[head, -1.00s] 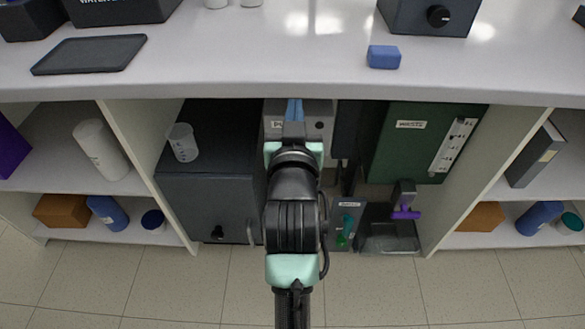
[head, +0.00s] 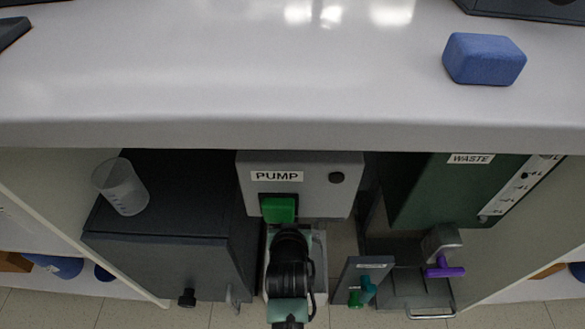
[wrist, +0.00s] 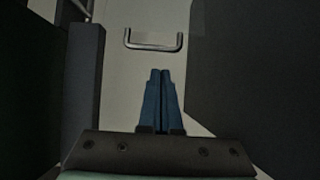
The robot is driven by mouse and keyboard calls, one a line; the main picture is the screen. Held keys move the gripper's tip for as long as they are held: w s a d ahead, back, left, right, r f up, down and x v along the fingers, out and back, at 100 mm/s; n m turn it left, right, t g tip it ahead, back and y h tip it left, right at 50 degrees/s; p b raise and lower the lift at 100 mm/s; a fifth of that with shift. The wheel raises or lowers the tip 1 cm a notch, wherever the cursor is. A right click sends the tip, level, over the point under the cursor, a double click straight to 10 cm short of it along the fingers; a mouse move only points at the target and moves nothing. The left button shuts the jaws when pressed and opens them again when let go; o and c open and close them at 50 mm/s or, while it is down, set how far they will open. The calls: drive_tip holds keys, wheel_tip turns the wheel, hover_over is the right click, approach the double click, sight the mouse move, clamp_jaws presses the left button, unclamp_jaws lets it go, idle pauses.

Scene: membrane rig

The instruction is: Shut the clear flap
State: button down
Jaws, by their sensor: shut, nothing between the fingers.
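The grey pump box (head: 345,200) hangs under the counter, with a black knob and a green block or switch (head: 278,208) on its front. I cannot make out the clear flap for certain. A pale panel (head: 319,252) shows beside my wrist below the pump; it may be the flap, hanging open. My gripper (wrist: 160,74) is shut and empty, its blue fingertips pointing at a pale surface in the wrist view. A metal bar handle (wrist: 153,44) lies just beyond the tips, apart from them. In the head view my wrist hides the fingers.
A dark cabinet (head: 165,245) with a beaker (head: 122,187) on top stands left. A small panel with green and teal valves (head: 367,290), a purple-handled tap (head: 445,270) and a green waste box (head: 430,195) are at right. The counter (head: 250,90) overhangs everything.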

drive_tip(key=b+x, duration=0.6)
drive_tip(key=x, duration=0.4)
drive_tip(key=shift+w, duration=0.35)
